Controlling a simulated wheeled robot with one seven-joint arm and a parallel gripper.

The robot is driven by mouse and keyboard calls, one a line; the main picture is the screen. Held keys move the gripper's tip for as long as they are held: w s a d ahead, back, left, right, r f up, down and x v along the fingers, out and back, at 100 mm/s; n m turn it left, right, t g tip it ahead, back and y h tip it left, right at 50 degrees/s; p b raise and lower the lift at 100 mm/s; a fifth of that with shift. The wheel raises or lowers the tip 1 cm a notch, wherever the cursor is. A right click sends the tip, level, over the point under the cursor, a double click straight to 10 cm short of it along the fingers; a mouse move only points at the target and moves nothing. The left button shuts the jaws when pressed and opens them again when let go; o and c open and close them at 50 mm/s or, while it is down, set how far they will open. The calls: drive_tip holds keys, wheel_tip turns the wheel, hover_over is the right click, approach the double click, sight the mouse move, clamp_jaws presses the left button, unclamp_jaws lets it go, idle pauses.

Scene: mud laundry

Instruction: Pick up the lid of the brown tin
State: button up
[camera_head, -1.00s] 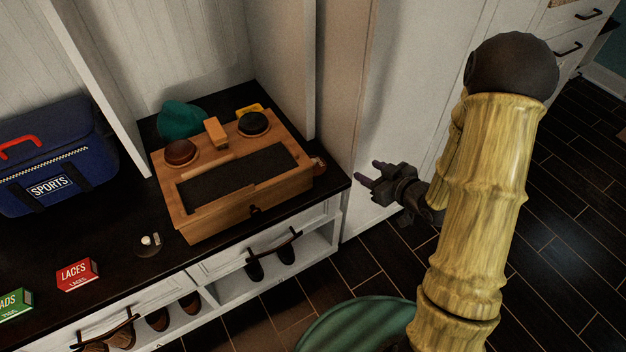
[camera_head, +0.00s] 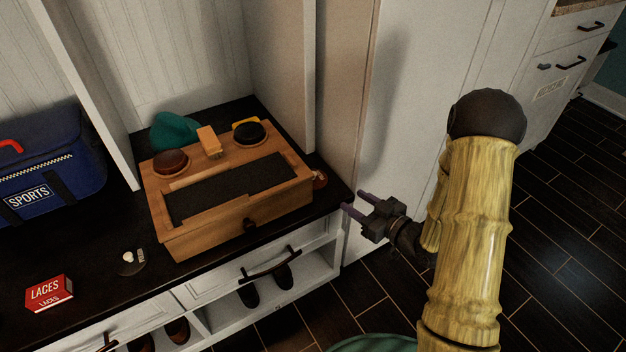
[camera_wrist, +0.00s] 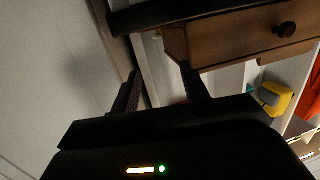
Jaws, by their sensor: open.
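The brown tin (camera_head: 171,162) is round with a dark reddish-brown lid and sits in the left part of the top of a wooden shoe-care box. A black tin (camera_head: 250,132) sits in the right part of the same box top. My gripper (camera_head: 354,201) is open and empty, in front of the white cabinet side and right of the box, well apart from both tins. In the wrist view its two dark fingers (camera_wrist: 160,85) show spread, with the wooden box beyond. The tins do not show clearly in the wrist view.
The wooden box (camera_head: 215,235), with a small knob, stands on a dark bench top (camera_head: 90,285). A wooden brush (camera_head: 209,142) and teal cloth (camera_head: 175,130) are behind. A blue sports bag (camera_head: 50,180) and red laces box (camera_head: 49,293) are left. A white panel (camera_head: 410,100) rises behind my gripper.

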drive_tip(key=b, duration=0.3)
approach(319, 183)
drive_tip(key=a, duration=0.1)
drive_tip(key=w+a+r, duration=0.1)
drive_tip(key=w+a, duration=0.1)
drive_tip(key=shift+w+a+r, duration=0.15)
drive_tip(key=shift+w+r, duration=0.05)
drive_tip(key=shift+r, duration=0.1)
drive_tip(key=shift+w+a, duration=0.3)
drive_tip(key=shift+w, duration=0.05)
drive_tip(key=b+x, duration=0.2)
drive_tip(key=x, duration=0.2)
drive_tip(key=shift+w+f+b, duration=0.25)
drive_tip(key=shift+w+b, duration=0.1)
drive_tip(key=shift+w+a+r, duration=0.1)
drive_tip(key=shift+w+a, duration=0.15)
clamp_jaws()
